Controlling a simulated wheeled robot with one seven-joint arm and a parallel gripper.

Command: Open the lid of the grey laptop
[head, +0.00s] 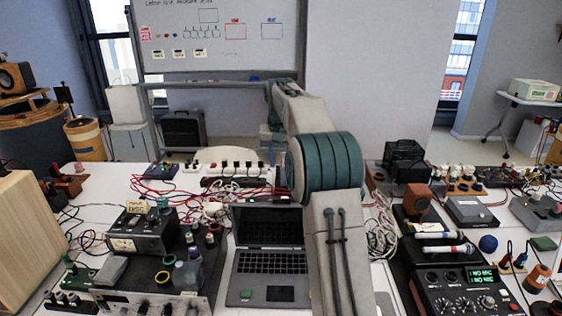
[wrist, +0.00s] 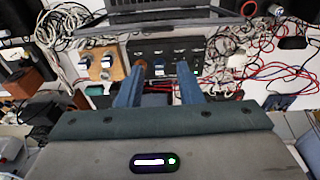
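The grey laptop (head: 258,290) stands on the white table in the head view, its keyboard facing up. Its lid (head: 262,224) is raised, with the dark screen showing behind the keyboard. My arm hides the laptop's right side. In the wrist view, part of the laptop (wrist: 160,22) crosses the top edge of the picture. My gripper (wrist: 158,78) shows there with its two blue fingers apart and nothing between them. The fingertips are apart from the laptop in the picture. The gripper's fingers cannot be made out clearly in the head view.
A black device (head: 142,232) and small bottles crowd the laptop's left. A mixer with a lit display (head: 470,290) stands to the right. A white power strip (head: 225,168) and tangled red and white cables lie behind the laptop. Little free table shows.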

